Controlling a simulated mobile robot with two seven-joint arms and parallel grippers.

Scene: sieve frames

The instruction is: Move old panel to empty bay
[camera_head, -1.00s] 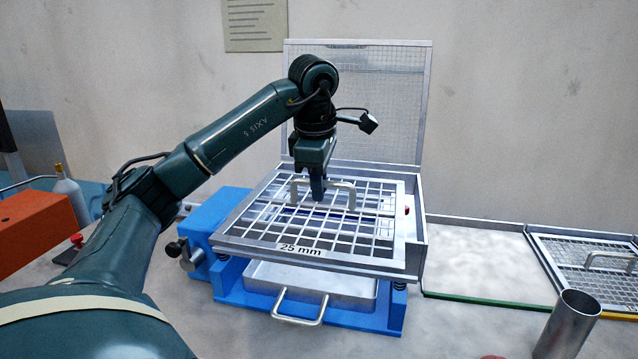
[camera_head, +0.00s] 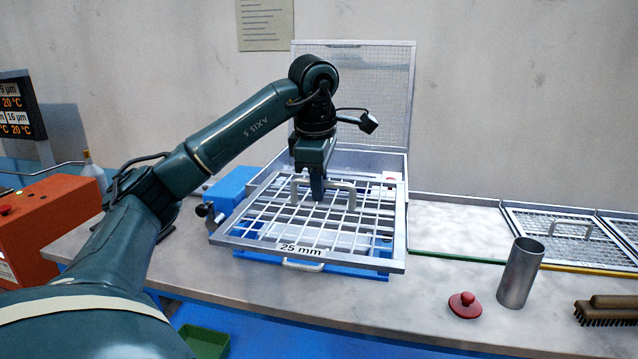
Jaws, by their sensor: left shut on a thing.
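The old panel (camera_head: 267,229) is a coarse metal grid sieve frame labelled "25 mm", with a bent bar handle (camera_head: 340,185) on top. My left gripper (camera_head: 317,196) points down and is shut on that handle. The panel is roughly level in front of the open sieve box (camera_head: 400,165), whose fine mesh lid (camera_head: 385,90) stands up behind; I cannot tell the exact gap. The empty bay (camera_head: 455,228) appears to be the bare stretch of bench with a green front edge, right of the box. My right gripper is not in view.
A finer mesh panel (camera_head: 540,228) with a handle lies right of the bay, with another beyond it. A metal cup (camera_head: 520,272), a red knob-like lid (camera_head: 465,305) and a brush (camera_head: 606,310) stand near the front right. An orange box (camera_head: 50,215) is left.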

